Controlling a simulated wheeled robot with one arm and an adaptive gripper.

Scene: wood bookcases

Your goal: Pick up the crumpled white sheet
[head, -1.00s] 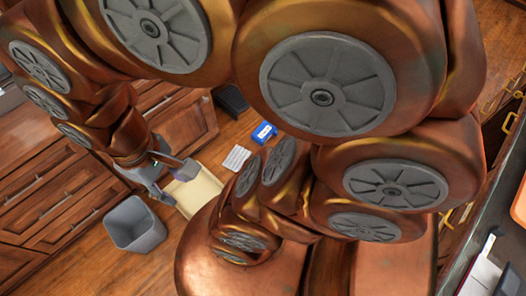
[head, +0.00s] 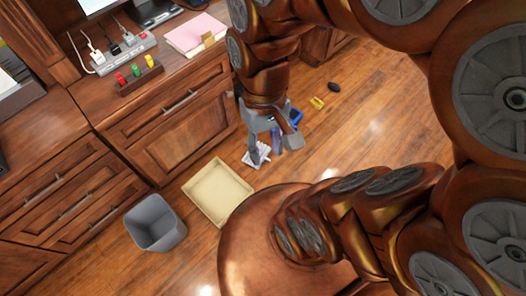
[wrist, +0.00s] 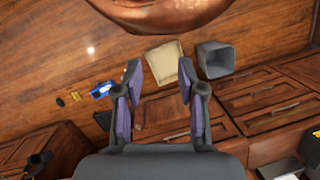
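A small white item (head: 257,157) with grey marks lies on the wood floor in the head view, partly hidden behind a finger of my gripper. I cannot tell whether it is the crumpled white sheet; no clearly crumpled sheet shows. My gripper (head: 274,148) is in front of this item in the head view; its height above the floor is unclear. In the wrist view my gripper (wrist: 160,82) has its fingers wide apart, with nothing held between them.
A shallow cream tray (head: 191,190) and a grey bin (head: 160,243) stand on the floor by the wooden drawers (head: 100,205). A blue item (wrist: 101,90), a yellow item (head: 318,102) and a dark oval item (head: 334,87) lie beyond. Floor to the right is clear.

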